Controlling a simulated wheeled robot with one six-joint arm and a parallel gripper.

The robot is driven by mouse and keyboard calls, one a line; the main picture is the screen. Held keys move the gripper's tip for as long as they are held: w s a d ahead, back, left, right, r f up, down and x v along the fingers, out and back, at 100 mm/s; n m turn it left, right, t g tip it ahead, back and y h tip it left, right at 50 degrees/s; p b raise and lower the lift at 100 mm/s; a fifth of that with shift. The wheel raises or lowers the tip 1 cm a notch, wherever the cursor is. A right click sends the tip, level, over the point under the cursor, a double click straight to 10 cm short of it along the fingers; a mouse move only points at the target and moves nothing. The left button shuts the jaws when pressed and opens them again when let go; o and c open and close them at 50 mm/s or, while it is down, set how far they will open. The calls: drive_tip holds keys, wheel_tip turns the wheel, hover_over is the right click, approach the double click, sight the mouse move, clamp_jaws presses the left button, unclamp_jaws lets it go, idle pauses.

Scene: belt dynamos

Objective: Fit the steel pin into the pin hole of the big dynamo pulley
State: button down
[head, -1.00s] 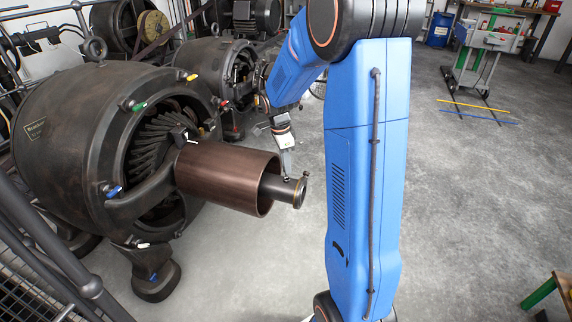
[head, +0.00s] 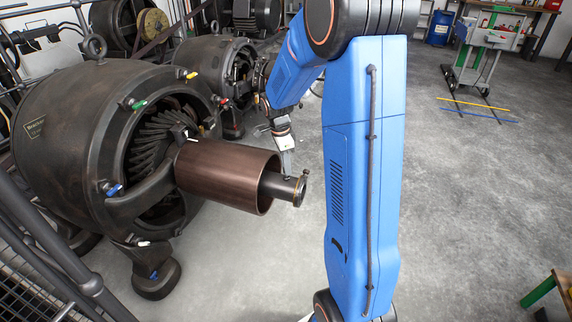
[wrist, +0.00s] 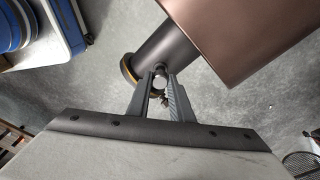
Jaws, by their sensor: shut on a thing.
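The big dynamo pulley (head: 225,176) is a brown-copper cylinder on the front of the large dark dynamo. A dark shaft with a brass-edged end collar (head: 298,190) sticks out of its open end. The pulley (wrist: 245,40) and shaft (wrist: 180,45) also show in the wrist view. My gripper (head: 287,175) is at the top of the shaft, near the collar. In the wrist view, my gripper (wrist: 160,80) is shut on the small, dark steel pin (wrist: 160,70), right at the shaft. The pin hole is hidden, and I cannot tell whether the pin is in it.
The large dynamo body (head: 65,120) stands left, with coloured tags on its rim. A second dynamo (head: 215,70) stands behind. Dark railings (head: 60,250) cross the lower left. A tool cart (head: 485,45) stands far right. The grey floor on the right is mostly clear.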

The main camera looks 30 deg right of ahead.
drive_tip(key=shift+f, duration=0.95)
drive_tip(key=c, duration=1.5)
unclamp_jaws()
drive_tip(key=r, duration=0.5)
drive_tip(key=a+r, duration=0.1)
drive_tip(key=r, duration=0.5)
drive_tip(key=a+r, duration=0.1)
drive_tip(key=r, duration=0.5)
drive_tip(key=shift+w+r, duration=0.15)
drive_tip(key=shift+w, duration=0.1)
drive_tip(key=shift+a, duration=0.1)
drive_tip(key=s+a+r+n+t, duration=0.1)
drive_tip(key=s+a+r+n, duration=0.1)
drive_tip(key=s+a+n, duration=0.45)
drive_tip(key=s+a+r+n+t, duration=0.2)
drive_tip(key=s+r+n, duration=0.15)
drive_tip(key=s, duration=0.55)
drive_tip(key=s+a+f+n, duration=0.1)
drive_tip(key=s+n, duration=0.2)
drive_tip(key=s, duration=0.2)
drive_tip(key=s+a+f+n+t+y, duration=0.1)
drive_tip(key=s+a+f+n, duration=0.1)
drive_tip(key=s+n, duration=0.2)
drive_tip(key=s+a+f+n+t, duration=0.1)
drive_tip(key=s+a+n, duration=0.1)
drive_tip(key=s+n, duration=0.2)
drive_tip(key=shift+s+f, duration=0.25)
drive_tip(key=shift+s, duration=0.9)
